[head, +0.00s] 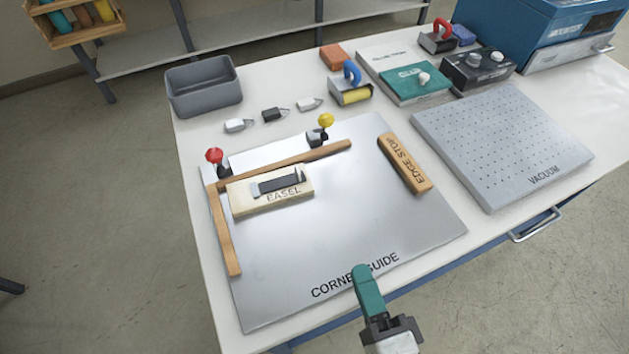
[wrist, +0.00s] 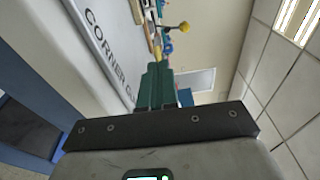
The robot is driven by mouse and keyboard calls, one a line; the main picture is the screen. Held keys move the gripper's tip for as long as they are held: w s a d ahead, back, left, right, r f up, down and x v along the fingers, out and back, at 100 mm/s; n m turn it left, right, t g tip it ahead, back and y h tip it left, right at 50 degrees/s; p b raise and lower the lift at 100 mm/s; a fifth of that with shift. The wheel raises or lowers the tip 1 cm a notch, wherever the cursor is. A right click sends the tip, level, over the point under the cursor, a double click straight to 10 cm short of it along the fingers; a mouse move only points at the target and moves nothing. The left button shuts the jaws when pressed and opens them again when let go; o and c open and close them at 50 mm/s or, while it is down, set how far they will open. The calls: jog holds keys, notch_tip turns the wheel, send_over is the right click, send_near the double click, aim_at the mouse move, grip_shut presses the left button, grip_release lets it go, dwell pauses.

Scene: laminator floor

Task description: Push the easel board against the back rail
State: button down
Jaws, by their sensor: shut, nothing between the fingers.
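The easel board (head: 270,193) is a pale wooden block with "EASEL" on its front and a dark metal clip on top. It lies on the grey metal corner guide plate (head: 350,240). The wooden back rail (head: 285,166) runs just behind it, and a wooden side rail (head: 224,230) is at its left. The easel sits close to both rails; I cannot tell whether it touches them. My gripper (head: 366,285), with green fingers, is shut and empty over the plate's front edge, well apart from the easel. The fingers also show in the wrist view (wrist: 157,85).
A wooden edge stop (head: 405,163) lies on the plate's right. Red (head: 214,155) and yellow (head: 325,120) knobbed clamps stand by the back rail. A perforated vacuum plate (head: 500,140) is at right, a grey bin (head: 204,88) at back left. The plate's middle is clear.

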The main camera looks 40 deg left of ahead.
jog(key=p+x, duration=0.3)
jog(key=x, duration=1.2)
jog(key=shift+a, duration=0.25)
jog(key=a+p, duration=0.2)
jog(key=a, duration=0.1)
jog(key=shift+s+a, duration=0.1)
jog(key=shift+s, duration=0.15)
jog(key=shift+s+a+f+p, duration=0.1)
jog(key=shift+a+p, duration=0.3)
jog(key=shift+a, duration=0.1)
